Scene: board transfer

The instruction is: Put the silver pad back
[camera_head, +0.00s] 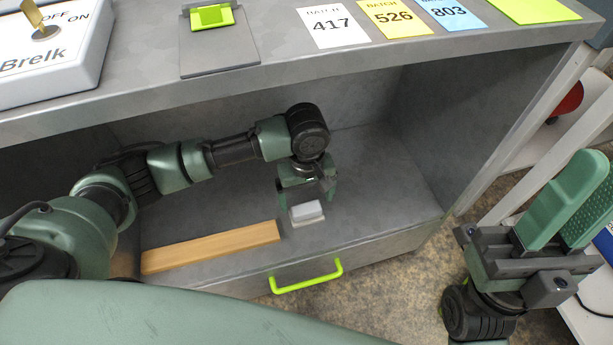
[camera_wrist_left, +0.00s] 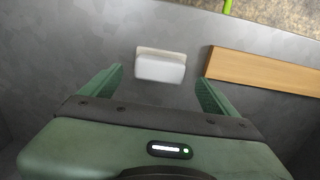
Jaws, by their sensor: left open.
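The silver pad (camera_head: 306,211) is a small pale block on a thin base. It lies on the grey floor of the open compartment under the counter. In the left wrist view the pad (camera_wrist_left: 160,67) shows ahead of the fingertips, roughly centred between them. My left gripper (camera_head: 304,194) is open and empty, reaching down just behind and above the pad; its fingertips are partly hidden in the head view. In the left wrist view both fingers (camera_wrist_left: 159,78) stand apart. My right gripper (camera_head: 574,183) is at the right, outside the compartment, with its fingers apart and empty.
A wooden strip (camera_head: 212,247) lies left of the pad. A drawer front with a green handle (camera_head: 307,278) is below. The countertop (camera_head: 275,50) overhangs the compartment and carries a switch box (camera_head: 50,55), a grey plate with a green clip (camera_head: 212,18) and batch cards (camera_head: 333,26).

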